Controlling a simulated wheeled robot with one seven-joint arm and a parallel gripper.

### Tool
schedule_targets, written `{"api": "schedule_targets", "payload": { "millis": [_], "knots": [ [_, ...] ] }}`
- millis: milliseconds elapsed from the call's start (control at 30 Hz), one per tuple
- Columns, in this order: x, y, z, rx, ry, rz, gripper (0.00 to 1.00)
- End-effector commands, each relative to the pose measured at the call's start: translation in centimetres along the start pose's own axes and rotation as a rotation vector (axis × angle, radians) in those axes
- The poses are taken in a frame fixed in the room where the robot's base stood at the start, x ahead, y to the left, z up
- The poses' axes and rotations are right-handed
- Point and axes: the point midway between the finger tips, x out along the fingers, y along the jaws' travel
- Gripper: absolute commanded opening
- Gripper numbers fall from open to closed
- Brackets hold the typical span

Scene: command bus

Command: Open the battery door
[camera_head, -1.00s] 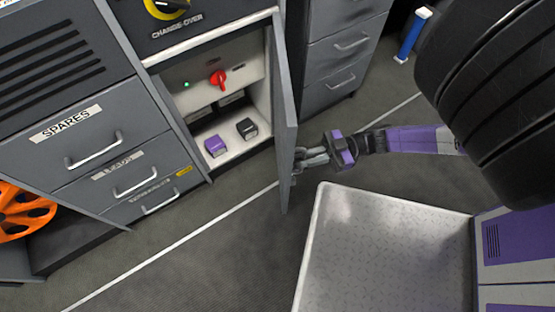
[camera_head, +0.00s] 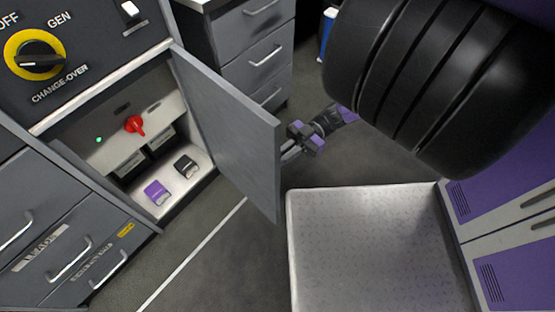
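The battery door (camera_head: 232,135) is a flat grey panel hinged at the left. It stands swung out from its compartment (camera_head: 130,135), whose inside shows. My gripper (camera_head: 288,150) is at the door's outer edge, on its far side. Its fingertips are partly hidden behind the panel, so I cannot tell whether they are open or shut, or whether they touch a handle. Inside the compartment are a red switch (camera_head: 135,124), a small green light (camera_head: 99,140), a purple block (camera_head: 158,192) and a black block (camera_head: 186,166).
A grey drawer cabinet (camera_head: 250,50) stands behind the door. Labelled drawers (camera_head: 75,265) are at lower left, below a panel with a yellow and black change-over knob (camera_head: 36,54). Dark floor (camera_head: 225,265) lies clear in front of the compartment.

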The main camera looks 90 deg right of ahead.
Motion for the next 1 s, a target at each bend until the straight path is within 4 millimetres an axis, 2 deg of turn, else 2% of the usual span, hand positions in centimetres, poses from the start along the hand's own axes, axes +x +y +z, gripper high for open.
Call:
{"api": "schedule_targets", "payload": {
  "millis": [200, 233, 267, 633, 767, 1000],
  "knots": [
    [-0.1, 0.2, 0.1, 0.0, -0.004, 0.005, 0.0],
    [-0.1, 0.2, 0.1, 0.0, -0.004, 0.006, 0.15],
    [-0.1, 0.2, 0.1, 0.0, -0.004, 0.005, 0.2],
    [-0.4, 0.1, 0.1, 0.0, -0.004, 0.003, 0.2],
    [-2.0, 0.1, 0.2, 0.001, -0.007, 0.004, 0.2],
    [-5.8, 0.1, 0.2, 0.001, -0.006, 0.004, 0.2]
  ]
}}
